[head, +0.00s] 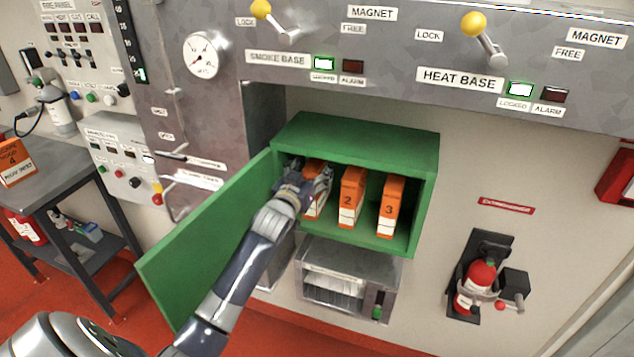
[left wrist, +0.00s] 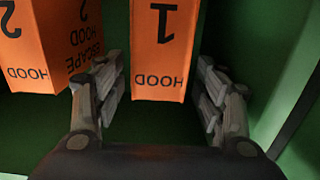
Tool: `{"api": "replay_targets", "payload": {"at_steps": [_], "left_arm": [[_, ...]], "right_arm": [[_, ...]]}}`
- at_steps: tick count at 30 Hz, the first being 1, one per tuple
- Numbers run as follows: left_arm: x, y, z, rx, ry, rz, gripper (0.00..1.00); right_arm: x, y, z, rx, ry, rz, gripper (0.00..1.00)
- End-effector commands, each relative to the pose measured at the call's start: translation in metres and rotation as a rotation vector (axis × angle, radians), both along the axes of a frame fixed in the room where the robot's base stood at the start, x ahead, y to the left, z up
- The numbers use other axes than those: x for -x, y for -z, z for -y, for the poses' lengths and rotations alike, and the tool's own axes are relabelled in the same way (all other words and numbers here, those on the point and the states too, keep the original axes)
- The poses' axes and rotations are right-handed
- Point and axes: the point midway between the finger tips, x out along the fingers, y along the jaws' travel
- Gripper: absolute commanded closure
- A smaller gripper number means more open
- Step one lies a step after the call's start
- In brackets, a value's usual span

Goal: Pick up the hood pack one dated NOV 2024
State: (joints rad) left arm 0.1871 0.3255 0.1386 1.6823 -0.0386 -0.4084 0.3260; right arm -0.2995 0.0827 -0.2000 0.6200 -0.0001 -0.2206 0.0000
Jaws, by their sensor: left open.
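Hood pack one (head: 314,207) is an orange and white box standing in the green cabinet (head: 355,139), leftmost of three packs. My left gripper (head: 318,182) reaches into the cabinet and partly hides it in the head view. In the left wrist view, upside down, the orange face of pack one (left wrist: 164,50) reads "HOOD" and "1". The open left fingers (left wrist: 166,96) stand on either side of its lower part, with a gap on each side. No date is legible on it. My right gripper is not in view.
Pack two (head: 350,197) stands close beside pack one, with pack three (head: 391,206) further right. The open green door (head: 205,240) is left of my arm. Another orange pack marked 4 (head: 15,162) is on the side table (head: 60,180).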

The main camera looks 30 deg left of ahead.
Motion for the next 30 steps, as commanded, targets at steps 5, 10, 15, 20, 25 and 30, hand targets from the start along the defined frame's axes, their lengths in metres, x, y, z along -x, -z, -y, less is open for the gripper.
{"api": "replay_targets", "payload": {"at_steps": [5, 10, 15, 20, 25, 30], "left_arm": [[-0.021, -0.001, -0.004, 0.000, -0.001, 0.000, 0.35], [-0.033, 0.001, -0.006, -0.001, 0.000, 0.000, 0.35], [-0.036, 0.002, -0.007, -0.001, 0.000, 0.000, 0.35], [-0.036, 0.002, -0.007, -0.001, 0.000, 0.000, 0.37], [-0.036, 0.002, -0.007, 0.000, 0.000, 0.000, 0.76], [-0.036, 0.002, -0.007, -0.001, 0.000, 0.000, 1.00]], "right_arm": [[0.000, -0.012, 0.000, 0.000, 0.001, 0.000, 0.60], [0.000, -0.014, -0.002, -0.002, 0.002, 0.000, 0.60], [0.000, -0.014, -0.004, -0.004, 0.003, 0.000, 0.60], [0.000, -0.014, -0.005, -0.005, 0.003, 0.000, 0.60], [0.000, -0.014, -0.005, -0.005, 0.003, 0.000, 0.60], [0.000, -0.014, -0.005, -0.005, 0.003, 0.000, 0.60]]}}
